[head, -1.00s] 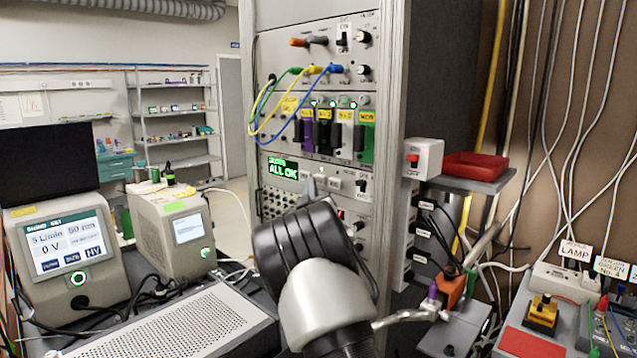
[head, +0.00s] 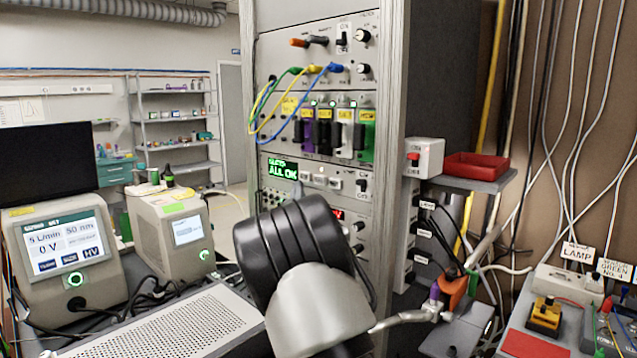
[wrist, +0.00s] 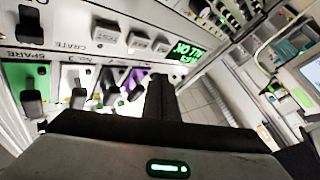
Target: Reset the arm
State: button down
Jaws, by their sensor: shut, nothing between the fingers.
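My arm rises from the bottom middle of the head view in front of the instrument rack (head: 393,120), and its black and grey links hide the lower rack panels. My gripper (wrist: 160,88) shows in the wrist view as a dark finger shape, shut and empty. In that view it stands in front of the rack face, which appears tilted. The green "ALL OK" display (head: 283,169) is lit, and it also shows in the wrist view (wrist: 187,52). In the head view, most of the gripper is hidden behind my arm.
A perforated metal case (head: 190,325) lies at the lower left, close to my arm. Two instruments with screens (head: 70,250) stand behind it. On the right are a red tray (head: 476,165) on a shelf, hanging cables and a LAMP box (head: 565,281).

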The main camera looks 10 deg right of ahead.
dwell(0.3)
jog(key=s+d+r+m+g+y, duration=0.1)
jog(key=s+d+m+g+y, duration=0.25)
jog(key=s, duration=0.75)
jog(key=s+a+f+g, duration=0.1)
jog(key=s+f+g, duration=0.3)
jog(key=s, duration=1)
jog(key=s+a+f+g, duration=0.1)
jog(key=s+f+g, duration=0.25)
jog(key=s, duration=1.05)
jog(key=s+a+f+g, duration=0.1)
jog(key=s+f+g, duration=0.3)
jog(key=s, duration=0.9)
notch_tip(320, 180, up, 14)
jog(key=s+p, duration=0.2)
jog(key=p, duration=1.2)
jog(key=shift+d+r, duration=0.15)
jog(key=shift+d, duration=0.05)
jog(key=shift+y, duration=0.25)
